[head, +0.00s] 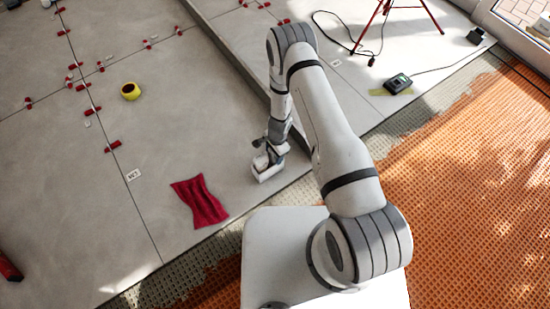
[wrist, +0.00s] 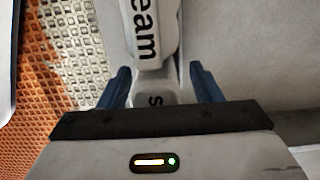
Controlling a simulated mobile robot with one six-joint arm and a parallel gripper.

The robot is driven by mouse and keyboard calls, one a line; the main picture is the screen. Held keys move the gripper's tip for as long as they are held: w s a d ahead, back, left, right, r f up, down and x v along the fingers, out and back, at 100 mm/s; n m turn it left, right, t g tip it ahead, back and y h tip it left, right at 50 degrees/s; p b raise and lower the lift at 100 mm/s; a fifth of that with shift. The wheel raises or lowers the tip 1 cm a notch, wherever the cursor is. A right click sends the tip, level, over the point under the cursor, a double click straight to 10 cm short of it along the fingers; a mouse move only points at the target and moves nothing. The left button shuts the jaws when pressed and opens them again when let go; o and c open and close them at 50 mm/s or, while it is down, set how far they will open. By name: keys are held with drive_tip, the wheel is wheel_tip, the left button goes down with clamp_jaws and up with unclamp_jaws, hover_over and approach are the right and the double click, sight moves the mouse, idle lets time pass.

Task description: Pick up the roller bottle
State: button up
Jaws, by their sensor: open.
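A white bottle with dark lettering, which looks like the roller bottle (wrist: 143,42), lies between the two blue fingers of my gripper (wrist: 160,82) in the wrist view. Its near end reaches down to the palm edge, and the far end runs out of the top of the frame. The fingers stand open on either side of it. In the head view my gripper (head: 268,157) is low over the grey tiles, right at a white object (head: 268,173) that is partly hidden by it. I cannot tell whether the fingers touch the bottle.
A crumpled red cloth (head: 199,202) lies left of my gripper. A yellow tape roll (head: 130,91) and several red levelling clips sit on the tiles farther left. A black device (head: 397,83) with a cable and a red tripod (head: 387,18) are beyond my arm. Orange matting (head: 480,170) covers the right.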

drive_tip(key=shift+r, duration=0.1)
drive_tip(key=c, duration=1)
drive_tip(key=shift+c, duration=0.2)
